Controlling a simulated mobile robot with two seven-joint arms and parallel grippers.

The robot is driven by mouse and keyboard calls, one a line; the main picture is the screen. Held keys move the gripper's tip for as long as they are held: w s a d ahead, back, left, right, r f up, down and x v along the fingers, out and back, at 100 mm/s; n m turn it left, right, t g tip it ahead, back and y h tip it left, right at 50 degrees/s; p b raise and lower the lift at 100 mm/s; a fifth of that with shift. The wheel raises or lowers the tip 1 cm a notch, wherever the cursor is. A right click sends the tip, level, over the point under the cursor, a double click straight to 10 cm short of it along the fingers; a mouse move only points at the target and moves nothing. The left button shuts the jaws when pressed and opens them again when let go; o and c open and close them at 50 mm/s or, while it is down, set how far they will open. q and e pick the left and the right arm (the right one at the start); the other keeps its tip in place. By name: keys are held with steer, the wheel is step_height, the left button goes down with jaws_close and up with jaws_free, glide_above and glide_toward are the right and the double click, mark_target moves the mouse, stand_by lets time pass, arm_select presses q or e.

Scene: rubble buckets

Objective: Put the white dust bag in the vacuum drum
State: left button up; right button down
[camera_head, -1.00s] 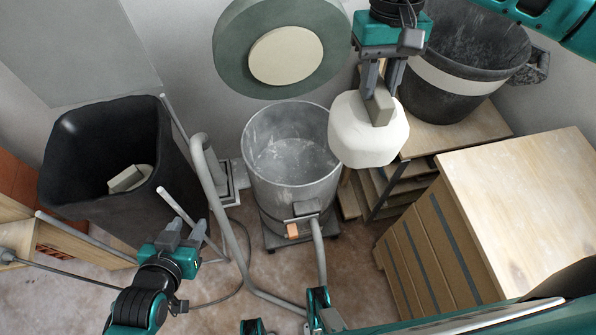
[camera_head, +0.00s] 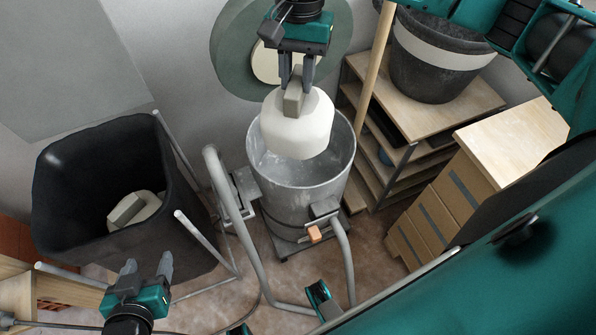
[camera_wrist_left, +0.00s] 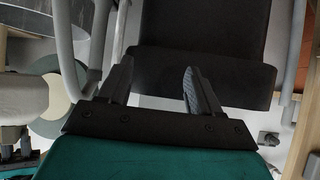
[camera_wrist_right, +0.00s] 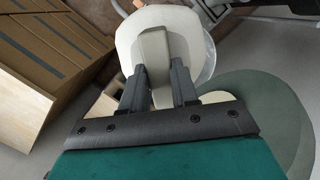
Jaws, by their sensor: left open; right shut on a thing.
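The white dust bag (camera_head: 297,132) hangs from my right gripper (camera_head: 294,88), which is shut on its grey tab. The bag is in front of the open mouth of the grey metal vacuum drum (camera_head: 303,197) in the head view and covers part of its rim; I cannot tell how high above the rim it is. In the right wrist view the bag (camera_wrist_right: 185,30) is between and beyond the fingers (camera_wrist_right: 158,90). My left gripper (camera_head: 146,272) is open and empty at the lower left, in front of the black bin; its fingers also show in the left wrist view (camera_wrist_left: 155,85).
A black bin (camera_head: 110,250) at the left holds another pale bag with a grey tab (camera_head: 134,209). A bent grey tube frame (camera_head: 232,215) stands left of the drum. The round green lid (camera_head: 232,62) is behind. A dark bucket (camera_head: 440,60) on shelves and a wooden cabinet (camera_head: 505,145) are at right.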

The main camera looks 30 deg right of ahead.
steer(key=w+d+f+m+b, duration=0.1)
steer(key=f+m+b, duration=0.1)
steer(key=f+m, duration=0.1)
steer(key=w+d+f+m+t+b, duration=0.1)
steer(key=f+m+b, duration=0.1)
steer(key=m, duration=0.4)
steer(key=w+f+m+b, duration=0.1)
steer(key=f+m+b, duration=0.1)
steer(key=f+m, duration=0.3)
steer(key=shift+d+f+t+y, duration=0.1)
steer(key=shift+d+t+y, duration=0.2)
steer(key=shift+d+t, duration=0.1)
arm_select(q)
steer(key=w+d+f+h+b, duration=0.1)
steer(key=d+f+b, duration=0.3)
steer(key=f+b, duration=0.7)
steer(key=shift+w+f+b, duration=0.35)
steer(key=shift+f, duration=0.35)
arm_select(e)
steer(key=w+d+f+m+h, duration=0.1)
steer(key=w+f+m, duration=0.1)
steer(key=f+m, duration=0.5)
steer(key=w+d+f+m+t, duration=0.1)
steer(key=w+f+m, duration=0.2)
steer(key=f, duration=1.4)
steer(key=m, duration=0.4)
steer(key=shift+w+d+f+m+h, duration=0.2)
steer(key=shift+w+d+m+h, duration=0.1)
steer(key=shift+w+d+h, duration=0.1)
steer(key=shift+s, duration=0.1)
